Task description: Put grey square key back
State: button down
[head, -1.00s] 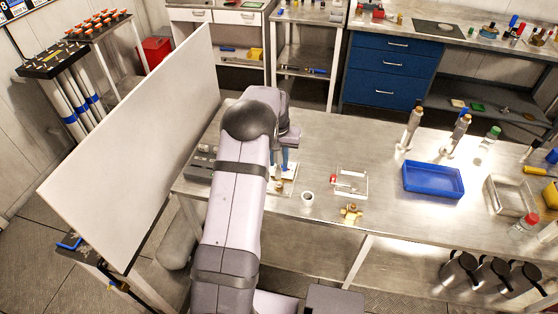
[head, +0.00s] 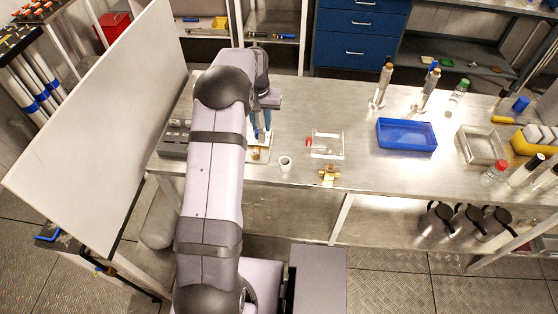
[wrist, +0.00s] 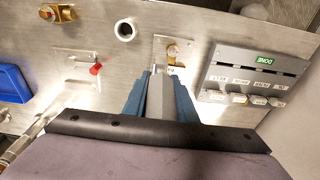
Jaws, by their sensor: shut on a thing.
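My gripper (wrist: 160,76) has blue fingers and is shut on the grey square key (wrist: 158,98), a plain grey bar between them in the wrist view. The fingers point down at the bench beside a pale plate with a brass fitting (wrist: 174,51). I cannot tell if the key touches the plate. A grey block (wrist: 236,58) with a green lit display and several labelled positions stands just right of the fingers. In the head view my gripper (head: 262,134) is over the plate (head: 260,154), and the grey block (head: 174,140) is left of it. The key is hidden there.
A white cup (head: 285,163), a clear tray with a red part (head: 326,144) and a brass valve (head: 328,173) lie to the right. A blue tray (head: 406,135) is farther right. A white panel (head: 95,120) stands at the bench's left end.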

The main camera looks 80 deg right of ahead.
jog(key=s+r+m+b, duration=0.2)
jog(key=s+r+b, duration=0.1)
jog(key=s+b, duration=0.5)
jog(key=shift+s+a+f+n+p, duration=0.1)
jog(key=shift+a+f+n+p, duration=0.45)
jog(key=shift+f, duration=1.25)
jog(key=shift+a+f+n+p, duration=0.2)
jog(key=shift+a+f+p, duration=0.8)
jog(key=shift+f, duration=0.8)
jog(key=shift+s+a+f+n+p, duration=0.1)
jog(key=shift+a+f+n+p, duration=0.3)
jog(key=shift+f+p, duration=1.05)
jog(key=shift+f+b, duration=0.45)
jog(key=shift+f, duration=0.1)
jog(key=c, duration=1.5)
grip_release()
jog(key=shift+o, duration=0.2)
notch_tip(320, 180, up, 12)
jog(key=a+b, duration=0.1)
jog(key=b, duration=0.2)
jog(key=shift+a, duration=0.3)
